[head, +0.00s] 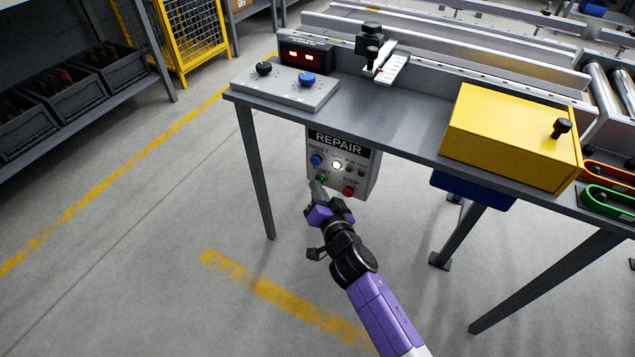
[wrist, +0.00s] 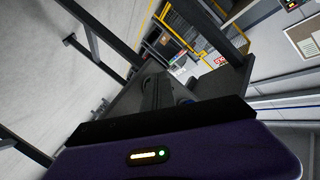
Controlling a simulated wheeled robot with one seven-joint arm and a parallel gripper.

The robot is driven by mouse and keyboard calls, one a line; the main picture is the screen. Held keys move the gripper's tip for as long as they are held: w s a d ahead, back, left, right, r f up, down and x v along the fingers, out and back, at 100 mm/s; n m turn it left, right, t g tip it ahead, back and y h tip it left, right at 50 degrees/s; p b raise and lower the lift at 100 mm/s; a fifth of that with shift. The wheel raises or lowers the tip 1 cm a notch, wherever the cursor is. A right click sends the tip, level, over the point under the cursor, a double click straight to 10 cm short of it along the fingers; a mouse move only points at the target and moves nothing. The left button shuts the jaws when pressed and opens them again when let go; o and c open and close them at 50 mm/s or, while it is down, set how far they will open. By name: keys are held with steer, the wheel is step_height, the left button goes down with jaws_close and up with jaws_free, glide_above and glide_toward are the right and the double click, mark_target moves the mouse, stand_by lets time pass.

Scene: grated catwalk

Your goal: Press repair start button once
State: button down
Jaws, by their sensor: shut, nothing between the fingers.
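The grey repair panel (head: 368,184) hangs under the front edge of the workbench, with the word REPAIR on its black top strip. The green start button (head: 321,178) is at its lower left, partly covered by my gripper's tip. A blue reset button (head: 316,160) is above it, a lit white lamp (head: 337,165) is in the middle, and a red stop button (head: 348,191) is at lower right. My gripper (head: 317,186) is shut and empty, its tip at or just below the start button; I cannot tell if it touches. The shut fingers (wrist: 157,92) also show in the wrist view.
The workbench (head: 400,135) carries a grey box with knobs (head: 285,90), a red display (head: 305,56) and a yellow box (head: 510,135). A table leg (head: 256,170) stands left of the panel. The floor in front is clear.

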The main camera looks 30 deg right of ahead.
steer(key=shift+s+a+b, duration=0.65)
steer(key=shift+a+b, duration=0.15)
steer(key=shift+a, duration=0.1)
steer(key=s+a+b, duration=0.1)
steer(key=a+b, duration=0.1)
steer(key=s+a+b, duration=0.2)
stand_by(1.0)
